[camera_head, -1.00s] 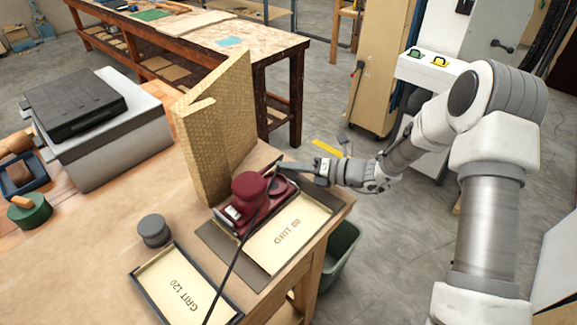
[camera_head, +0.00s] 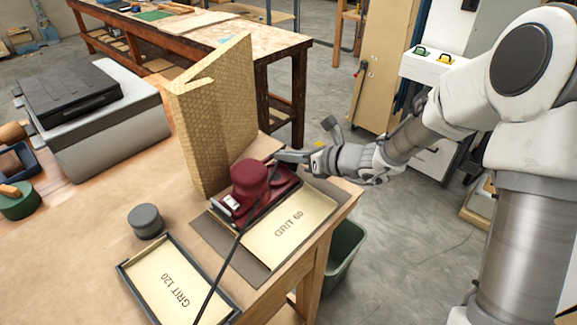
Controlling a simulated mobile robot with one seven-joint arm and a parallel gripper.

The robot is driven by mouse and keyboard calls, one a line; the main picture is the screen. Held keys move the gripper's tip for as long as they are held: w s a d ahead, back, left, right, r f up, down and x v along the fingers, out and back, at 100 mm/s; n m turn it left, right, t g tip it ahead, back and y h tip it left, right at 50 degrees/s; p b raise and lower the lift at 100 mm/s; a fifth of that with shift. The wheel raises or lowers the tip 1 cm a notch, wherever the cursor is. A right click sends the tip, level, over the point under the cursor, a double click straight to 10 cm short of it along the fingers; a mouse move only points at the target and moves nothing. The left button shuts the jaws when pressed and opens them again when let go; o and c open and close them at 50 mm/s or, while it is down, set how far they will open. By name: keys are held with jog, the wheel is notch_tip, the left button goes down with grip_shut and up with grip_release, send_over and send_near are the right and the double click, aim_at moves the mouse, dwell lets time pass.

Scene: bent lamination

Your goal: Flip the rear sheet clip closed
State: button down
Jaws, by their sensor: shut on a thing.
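A dark red sander (camera_head: 250,182) with a round top and a trailing black cord stands on the workbench, partly over the cream GRIT 60 sheet (camera_head: 284,226). My gripper (camera_head: 279,157) reaches in from the right, low at the far right end of the sander. Its fingers are shut on a small part there, which looks like the rear sheet clip. The clip itself is hidden by the fingers and too small to make out, so I cannot tell its angle.
A tall bent tan lamination (camera_head: 215,115) stands right behind the sander. A green bin (camera_head: 343,253) stands beside the bench (camera_head: 75,255).

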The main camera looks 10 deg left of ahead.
jog(key=b, duration=0.2)
jog(key=n+t+b, duration=0.1)
jog(key=b, duration=0.1)
jog(key=n+h+b, duration=0.1)
jog(key=b, duration=0.1)
jog(key=shift+s+a+f, duration=0.2)
jog(key=shift+s+f, duration=0.05)
jog(key=shift+s, duration=0.1)
jog(key=n+t+b, duration=0.1)
jog(key=b, duration=0.2)
jog(key=shift+s+r, duration=0.1)
jog(key=shift+r, duration=0.1)
jog(key=shift+s+a+r+b, duration=0.1)
jog(key=shift+b, duration=0.2)
jog(key=shift+a, duration=0.1)
jog(key=c, duration=1.2)
grip_release()
jog(key=p+v, duration=0.5)
jog(key=v, duration=1.2)
jog(key=shift+s+r, duration=0.15)
jog(key=shift+r, duration=0.05)
